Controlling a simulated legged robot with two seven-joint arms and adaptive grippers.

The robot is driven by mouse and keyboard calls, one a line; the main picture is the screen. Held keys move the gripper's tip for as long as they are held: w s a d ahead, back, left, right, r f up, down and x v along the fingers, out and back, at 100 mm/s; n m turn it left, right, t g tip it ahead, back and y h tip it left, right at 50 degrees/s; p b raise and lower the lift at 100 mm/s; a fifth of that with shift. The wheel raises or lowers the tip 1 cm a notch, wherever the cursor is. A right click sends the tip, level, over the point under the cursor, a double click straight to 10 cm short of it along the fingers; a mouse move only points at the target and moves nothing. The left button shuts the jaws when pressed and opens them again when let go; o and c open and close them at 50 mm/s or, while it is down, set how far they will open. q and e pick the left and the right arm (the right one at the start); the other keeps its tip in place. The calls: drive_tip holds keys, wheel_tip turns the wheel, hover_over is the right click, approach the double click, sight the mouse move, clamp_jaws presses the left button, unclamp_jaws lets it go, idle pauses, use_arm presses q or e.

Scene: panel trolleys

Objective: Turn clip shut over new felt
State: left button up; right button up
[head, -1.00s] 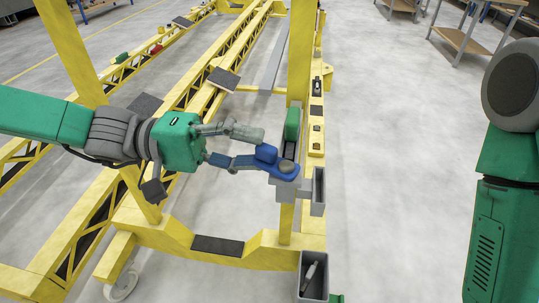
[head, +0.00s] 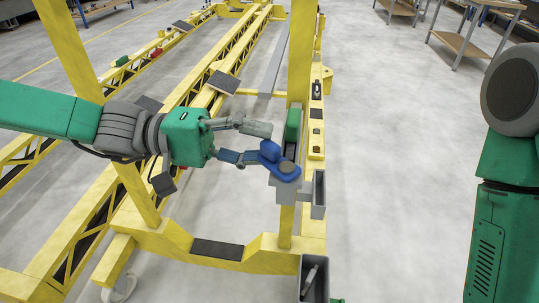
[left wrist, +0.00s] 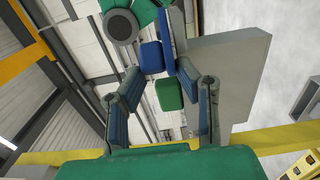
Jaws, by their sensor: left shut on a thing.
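The blue clip (head: 284,168) sits on a grey bracket on the yellow post, with a grey round pivot on top and a raised blue knob at its left. My left gripper (head: 268,143) is shut on the blue clip at this knob, its fingers reaching in from the left. In the left wrist view a blue block (left wrist: 152,57) and a green block (left wrist: 168,94) show between the fingers. A green upright piece (head: 293,125) stands just behind the clip. I cannot make out the felt under the clip for sure. My right gripper is out of view.
The yellow trolley frame (head: 215,248) has posts close to my left arm. Grey open holders hang beside the clip (head: 318,195) and lower down (head: 314,277), the lower one holding a small tool. Dark pads lie on the rails.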

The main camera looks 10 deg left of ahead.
use_arm(q)
drive_tip(key=shift+w+d+f, duration=0.2)
drive_tip(key=shift+w+d, duration=0.05)
drive_tip(key=shift+w, duration=0.1)
drive_tip(key=shift+w+d+b, duration=0.15)
drive_tip(key=shift+d+b, duration=0.05)
drive_tip(key=shift+b, duration=0.15)
drive_tip(key=o, duration=0.8)
drive_tip(key=shift+o, duration=1)
drive_tip(key=shift+w, duration=0.1)
drive_tip(key=shift+d, duration=0.15)
drive_tip(key=shift+r, duration=0.15)
